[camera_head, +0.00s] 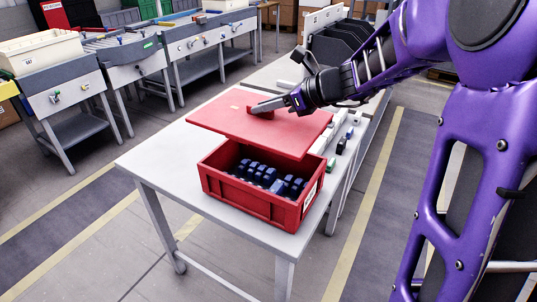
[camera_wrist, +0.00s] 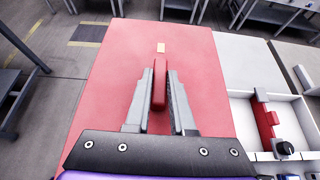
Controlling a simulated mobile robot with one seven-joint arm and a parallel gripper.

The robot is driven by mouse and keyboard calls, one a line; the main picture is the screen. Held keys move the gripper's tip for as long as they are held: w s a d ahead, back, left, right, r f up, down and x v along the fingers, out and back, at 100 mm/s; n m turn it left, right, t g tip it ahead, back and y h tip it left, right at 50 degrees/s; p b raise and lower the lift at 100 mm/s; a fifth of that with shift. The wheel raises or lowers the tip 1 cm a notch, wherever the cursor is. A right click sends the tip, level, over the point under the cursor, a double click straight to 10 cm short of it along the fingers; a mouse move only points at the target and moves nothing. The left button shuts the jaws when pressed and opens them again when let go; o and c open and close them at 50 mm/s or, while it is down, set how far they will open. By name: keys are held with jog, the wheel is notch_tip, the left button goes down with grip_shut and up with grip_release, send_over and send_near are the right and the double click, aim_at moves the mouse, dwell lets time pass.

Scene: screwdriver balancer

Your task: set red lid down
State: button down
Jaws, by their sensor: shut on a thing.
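The red lid (camera_head: 235,120) is a flat panel with a raised red handle (camera_wrist: 159,85) in its middle. My gripper (camera_head: 262,108) is shut on that handle; in the wrist view my gripper (camera_wrist: 159,90) has one finger on each side of it. In the head view the lid is behind and partly over the red crate (camera_head: 246,201), looking roughly level. The crate stands on the grey table, its front part open, with several dark blue screwdriver-like parts (camera_head: 266,174) inside. I cannot tell whether the lid touches the table or crate.
The grey table (camera_head: 160,163) is bare left of the crate. A white divided tray (camera_wrist: 288,119) with a red-and-black item lies right of the lid. Small parts (camera_head: 343,143) lie along the table's right side. Black bins (camera_head: 335,50) stand behind.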

aim_at(317, 131)
notch_tip(317, 131, down, 10)
jog(key=b, duration=0.3)
dwell(0.3)
jog(key=shift+f+b, duration=0.4)
jog(key=shift+f, duration=0.2)
jog(key=c, duration=0.8)
grip_release()
jog(key=shift+o, duration=0.2)
jog(key=p+v, duration=0.1)
jog(key=v, duration=0.5)
jog(key=p+v, duration=0.2)
jog(key=v, duration=0.4)
jog(key=shift+r, duration=0.55)
